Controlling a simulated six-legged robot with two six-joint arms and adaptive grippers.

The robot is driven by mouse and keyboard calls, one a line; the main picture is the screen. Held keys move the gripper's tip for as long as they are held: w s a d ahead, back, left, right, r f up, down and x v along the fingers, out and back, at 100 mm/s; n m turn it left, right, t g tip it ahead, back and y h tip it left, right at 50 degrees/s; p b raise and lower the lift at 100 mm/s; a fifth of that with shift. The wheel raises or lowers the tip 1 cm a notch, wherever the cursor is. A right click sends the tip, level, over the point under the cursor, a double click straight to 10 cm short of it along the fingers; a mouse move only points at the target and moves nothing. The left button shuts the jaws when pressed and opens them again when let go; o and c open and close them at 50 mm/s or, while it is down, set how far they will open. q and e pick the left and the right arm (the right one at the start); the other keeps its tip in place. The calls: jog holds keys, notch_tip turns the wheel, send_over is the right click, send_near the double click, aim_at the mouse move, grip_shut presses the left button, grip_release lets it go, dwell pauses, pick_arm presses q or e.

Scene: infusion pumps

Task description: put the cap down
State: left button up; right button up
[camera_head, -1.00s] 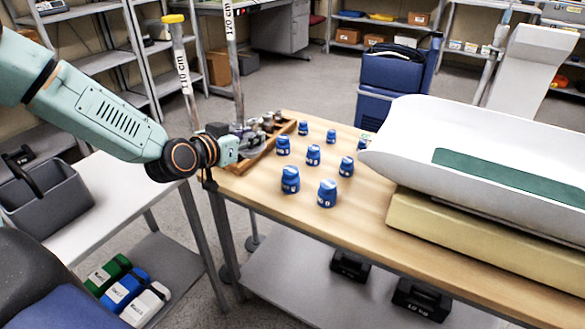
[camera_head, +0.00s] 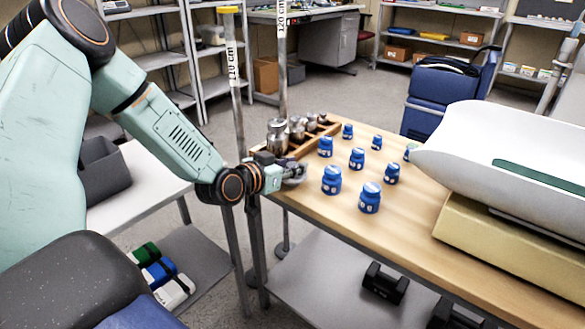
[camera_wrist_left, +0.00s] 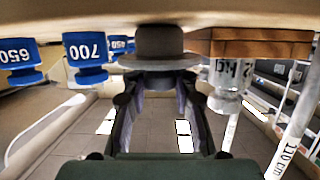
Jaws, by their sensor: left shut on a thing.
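My left gripper (camera_head: 290,173) is at the near left corner of the wooden table, just in front of the wooden tray (camera_head: 320,139). In the left wrist view the fingers (camera_wrist_left: 158,85) are shut on a grey round cap (camera_wrist_left: 158,62) with a wide rim and a narrower dark knob. The cap appears close to the tabletop; whether it touches is unclear. In the head view it is small and mostly merged with the gripper. My right gripper is not in view.
Metal weights (camera_head: 278,135) stand in the tray. Several blue numbered bottles (camera_head: 331,180) stand to the right, with a white baby scale (camera_head: 500,150) beyond them. Bare wood (camera_head: 320,210) lies along the near edge. A height pole (camera_head: 236,100) stands behind my left arm.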

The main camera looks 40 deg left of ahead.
pick_arm(q)
jog(key=shift+s+a+f, duration=0.1)
jog(key=o, duration=1)
jog(key=shift+o, duration=0.2)
